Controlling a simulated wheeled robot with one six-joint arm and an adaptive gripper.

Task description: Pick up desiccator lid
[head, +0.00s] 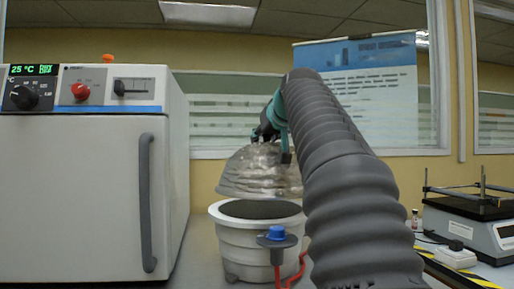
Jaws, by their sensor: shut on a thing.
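The desiccator lid (255,172) is a greyish, shiny, translucent dome. It is held in the air above the desiccator base, apart from it, with its rim roughly level. My gripper (264,134) is at the top of the lid and shut on it; the fingertips and the knob are mostly hidden by my arm and the glare. The desiccator base (242,240) is a light grey round vessel on the bench, open at the top with a dark inside. My arm hides the right side of the lid and part of the base.
A large white oven (75,190) with a grey handle stands close on the left. A blue-topped valve (277,234) with a red hose is in front of the base. On the right are a balance-like device (480,225), a small bottle (415,219) and a white adapter (456,255).

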